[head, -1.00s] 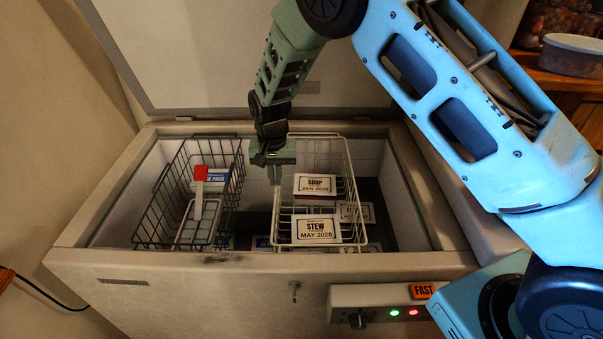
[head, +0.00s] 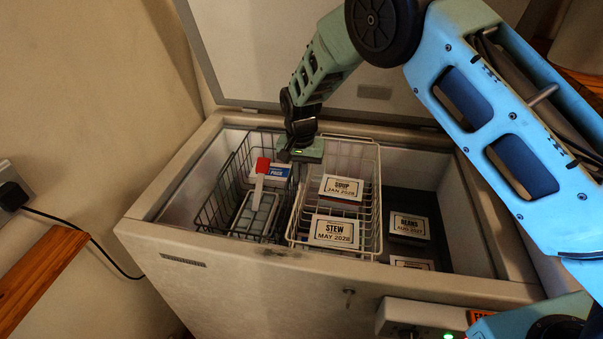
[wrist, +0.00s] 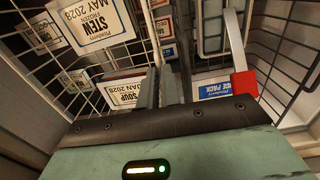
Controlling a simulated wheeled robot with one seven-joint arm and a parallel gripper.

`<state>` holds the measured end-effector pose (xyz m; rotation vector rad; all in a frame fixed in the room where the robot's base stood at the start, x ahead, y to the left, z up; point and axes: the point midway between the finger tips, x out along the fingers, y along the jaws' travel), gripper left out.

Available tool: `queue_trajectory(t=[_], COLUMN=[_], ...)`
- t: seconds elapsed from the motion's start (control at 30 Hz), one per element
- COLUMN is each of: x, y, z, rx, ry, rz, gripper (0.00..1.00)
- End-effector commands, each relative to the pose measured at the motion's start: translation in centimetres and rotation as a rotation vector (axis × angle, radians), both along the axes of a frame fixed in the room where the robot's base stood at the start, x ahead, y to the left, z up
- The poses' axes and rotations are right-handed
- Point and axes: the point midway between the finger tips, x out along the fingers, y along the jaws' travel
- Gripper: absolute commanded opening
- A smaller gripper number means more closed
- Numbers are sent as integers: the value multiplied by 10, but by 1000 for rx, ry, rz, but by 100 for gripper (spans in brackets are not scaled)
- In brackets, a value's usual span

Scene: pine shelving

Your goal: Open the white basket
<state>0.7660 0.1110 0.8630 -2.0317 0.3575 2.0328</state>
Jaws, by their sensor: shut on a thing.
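The white basket (head: 379,195) is a wire basket hanging in the open chest freezer, close beside the dark wire basket (head: 223,175). It holds a box labelled STEW (head: 334,232) and a box labelled SOUP (head: 341,189). My gripper (head: 301,166) points down at the white basket's left rim, near the back, and is shut on it. In the wrist view, my fingers (wrist: 166,88) lie between the STEW and SOUP boxes on the left and the dark basket's contents on the right. The fingertips' exact grip is partly hidden.
The dark basket holds an ice pack (head: 277,172), a red-and-white scoop (head: 260,180) and a tray. On the freezer floor to the right, a BEANS box (head: 409,226) and another box lie uncovered. The freezer lid (head: 270,60) stands open behind.

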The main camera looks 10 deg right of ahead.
Motion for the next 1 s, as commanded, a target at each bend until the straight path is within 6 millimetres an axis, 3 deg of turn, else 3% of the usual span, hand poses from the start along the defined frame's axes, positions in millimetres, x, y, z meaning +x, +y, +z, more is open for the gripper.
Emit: queue_trajectory(t=[0.03,0.13,0.43,0.57,0.67,1.0], x=[1,1,1,1,1,1], y=[0,0,0,0,0,1], z=[1,1,1,10,26,106], rx=[1,1,1,1,3,4], ry=[-4,-3,-1,-3,-4,-8], rz=[0,0,0,0,0,1], gripper=[0,27,27,27,27,27])
